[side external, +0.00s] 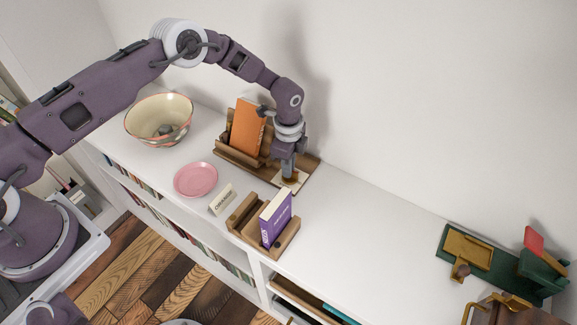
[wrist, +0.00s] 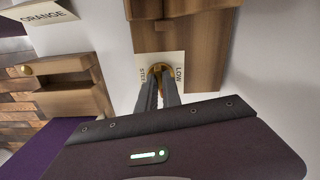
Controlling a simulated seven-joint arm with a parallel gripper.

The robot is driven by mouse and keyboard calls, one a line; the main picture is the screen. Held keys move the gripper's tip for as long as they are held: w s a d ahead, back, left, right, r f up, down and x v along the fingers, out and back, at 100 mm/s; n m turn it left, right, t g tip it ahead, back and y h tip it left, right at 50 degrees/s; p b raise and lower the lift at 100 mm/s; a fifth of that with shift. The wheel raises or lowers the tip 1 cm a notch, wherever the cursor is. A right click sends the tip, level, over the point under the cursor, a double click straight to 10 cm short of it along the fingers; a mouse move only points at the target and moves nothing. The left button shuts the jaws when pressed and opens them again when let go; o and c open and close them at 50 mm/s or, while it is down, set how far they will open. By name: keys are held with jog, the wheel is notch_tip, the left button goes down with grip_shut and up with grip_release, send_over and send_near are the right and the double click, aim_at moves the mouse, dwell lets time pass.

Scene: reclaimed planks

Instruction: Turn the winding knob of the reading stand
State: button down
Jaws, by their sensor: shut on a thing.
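The wooden reading stand (side external: 233,158) holds an upright orange book (side external: 249,126), and its base stretches right towards the wall. At its right end is a pale label plate, which shows in the wrist view (wrist: 143,64) with partly hidden lettering, "LOW" on the right side. The brass-coloured winding knob (wrist: 160,68) sits on this plate. My gripper (side external: 288,178) points down at it, and in the wrist view my fingertips (wrist: 159,78) are closed around the knob. The fingers hide much of the knob and plate, so its exact angle is unclear.
A smaller wooden stand (side external: 242,222) with a purple book (side external: 276,218) stands in front, beside a card (side external: 222,199) reading "ORANGE". A pink plate (side external: 195,179) and a patterned bowl (side external: 160,110) stand left. A green stand (side external: 452,238) is far right. The white top between is clear.

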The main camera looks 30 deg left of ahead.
jog(key=shift+w+m, duration=0.1)
jog(key=shift+m, duration=0.8)
jog(key=c, duration=1.5)
grip_release()
jog(key=shift+r, duration=0.1)
notch_tip(320, 180, up, 7)
